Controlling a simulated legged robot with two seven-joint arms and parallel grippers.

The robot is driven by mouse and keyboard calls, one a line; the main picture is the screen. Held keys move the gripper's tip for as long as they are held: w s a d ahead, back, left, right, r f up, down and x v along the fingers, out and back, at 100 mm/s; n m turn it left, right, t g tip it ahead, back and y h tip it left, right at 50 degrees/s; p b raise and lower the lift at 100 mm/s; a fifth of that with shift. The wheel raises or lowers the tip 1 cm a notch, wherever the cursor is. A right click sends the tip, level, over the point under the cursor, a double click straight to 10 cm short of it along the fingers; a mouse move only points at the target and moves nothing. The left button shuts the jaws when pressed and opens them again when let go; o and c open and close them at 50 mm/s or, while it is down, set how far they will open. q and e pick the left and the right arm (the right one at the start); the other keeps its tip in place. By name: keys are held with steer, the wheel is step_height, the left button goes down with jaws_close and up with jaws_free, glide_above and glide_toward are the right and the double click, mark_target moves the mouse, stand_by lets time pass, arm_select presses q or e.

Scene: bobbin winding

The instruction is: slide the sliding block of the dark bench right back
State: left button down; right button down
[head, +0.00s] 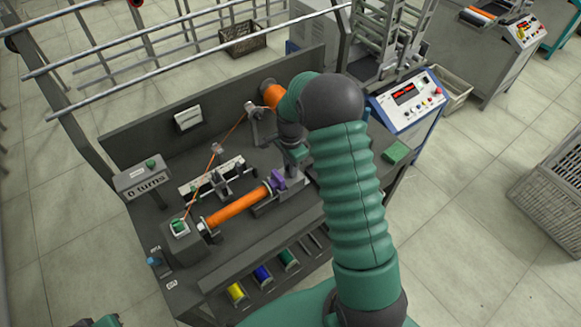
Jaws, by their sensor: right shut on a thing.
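The dark bench (225,262) carries a winder with an orange bobbin (238,207) lying between a left-hand support and the sliding block (265,209). The block is grey, with a purple part (278,181) facing the bobbin's right end. Whether the purple part touches the bobbin is too small to tell. My right gripper (294,168) points down at the block's far right side and is shut on it. My arm and wrist hide part of the grip and the bench to the right. My left gripper does not show; only a green piece of me is at the bottom left edge.
A counter box (143,180) reads "0 turns". Colored spools (262,275) lie under the front edge. A control panel (408,97) stands behind right.

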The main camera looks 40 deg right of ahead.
steer(key=shift+f, duration=0.1)
steer(key=shift+s+d+p, duration=0.2)
steer(key=shift+d+p, duration=0.1)
steer(key=shift+d, duration=1.2)
steer(key=c, duration=1.5)
jaws_free()
steer(key=shift+d, duration=0.1)
steer(key=shift+c, duration=0.2)
steer(key=shift+o, duration=1.2)
steer(key=shift+d, duration=0.15)
steer(key=shift+d+f, duration=0.1)
steer(key=shift+d, duration=0.15)
step_height(320, 180, up, 17)
steer(key=shift+w+d+f, duration=0.1)
